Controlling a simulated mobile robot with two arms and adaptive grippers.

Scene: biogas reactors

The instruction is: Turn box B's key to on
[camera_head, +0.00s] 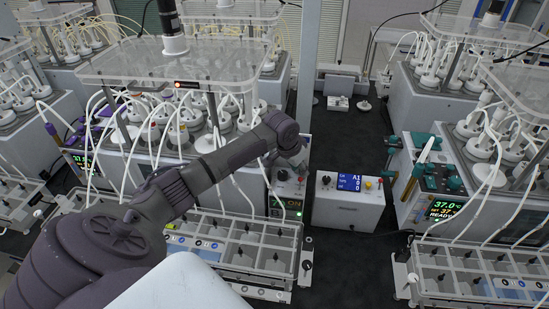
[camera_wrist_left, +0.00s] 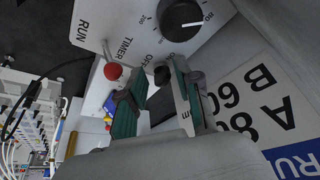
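In the left wrist view a pale control panel (camera_wrist_left: 140,20) fills the top, printed RUN, TIMER and OFF. In the head view my left gripper (camera_head: 292,160) is at the control box (camera_head: 286,190) on the left reactor, partly hidden by my arm. No letter B naming this box is readable. My right gripper is out of view.
A separate white box (camera_head: 345,212) with a blue display stands just right of the gripper. Clear racks (camera_head: 245,250) of compartments stand in front, with tubes above. Another reactor (camera_head: 440,180) with a green-lit display stands at right.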

